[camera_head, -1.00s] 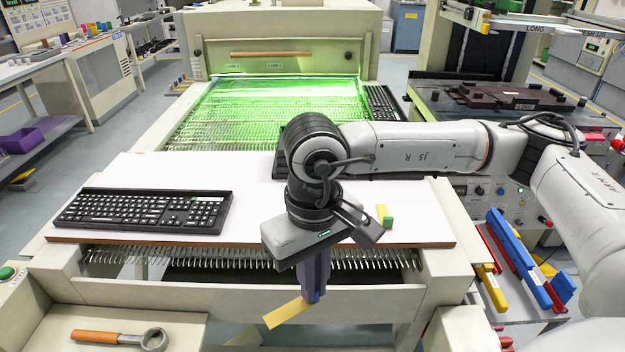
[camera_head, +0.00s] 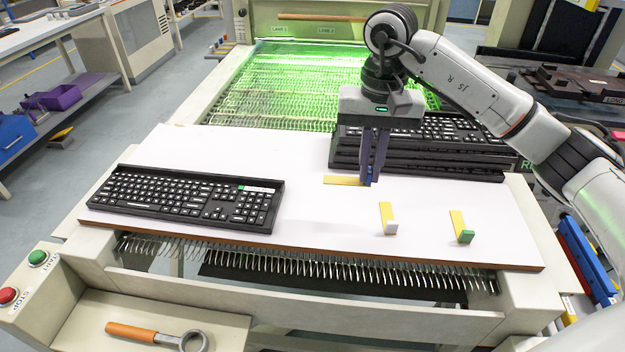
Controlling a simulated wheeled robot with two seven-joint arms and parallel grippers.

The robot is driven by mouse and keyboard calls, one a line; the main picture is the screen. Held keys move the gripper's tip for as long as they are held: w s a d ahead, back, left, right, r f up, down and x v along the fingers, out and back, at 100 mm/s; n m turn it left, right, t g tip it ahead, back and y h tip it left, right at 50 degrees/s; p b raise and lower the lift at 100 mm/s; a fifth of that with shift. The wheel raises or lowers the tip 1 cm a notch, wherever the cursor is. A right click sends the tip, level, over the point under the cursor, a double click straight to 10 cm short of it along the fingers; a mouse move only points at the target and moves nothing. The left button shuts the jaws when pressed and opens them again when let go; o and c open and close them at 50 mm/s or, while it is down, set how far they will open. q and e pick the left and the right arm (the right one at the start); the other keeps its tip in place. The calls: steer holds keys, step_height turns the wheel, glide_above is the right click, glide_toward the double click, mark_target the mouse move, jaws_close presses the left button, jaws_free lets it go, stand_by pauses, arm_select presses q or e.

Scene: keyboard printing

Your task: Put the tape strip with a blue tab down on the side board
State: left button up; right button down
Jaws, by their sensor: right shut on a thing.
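My right gripper (camera_head: 373,182) is shut on the tape strip with a blue tab. The strip's yellow length (camera_head: 343,180) sticks out to the left of the fingertips, and the blue tab is mostly hidden between the fingers. The fingers point down over the white board (camera_head: 300,215), low at its surface; I cannot tell whether the strip touches it. Two other yellow strips lie on the board to the front right, one with a white tab (camera_head: 390,226) and one with a green tab (camera_head: 466,236). My left gripper is not in view.
A black keyboard (camera_head: 185,200) lies on the board's left part. A stack of black keyboards (camera_head: 430,160) stands just behind and right of my gripper. The board's middle is bare. A ring-ended tool with an orange handle (camera_head: 130,331) lies in the front tray.

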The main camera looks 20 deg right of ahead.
steer(key=f, duration=0.5)
steer(key=shift+d+f, duration=0.25)
steer(key=shift+f, duration=2.4)
steer(key=c, duration=1.9)
jaws_free()
steer(key=shift+w, duration=0.1)
step_height(320, 180, up, 12)
steer(key=shift+r, duration=0.25)
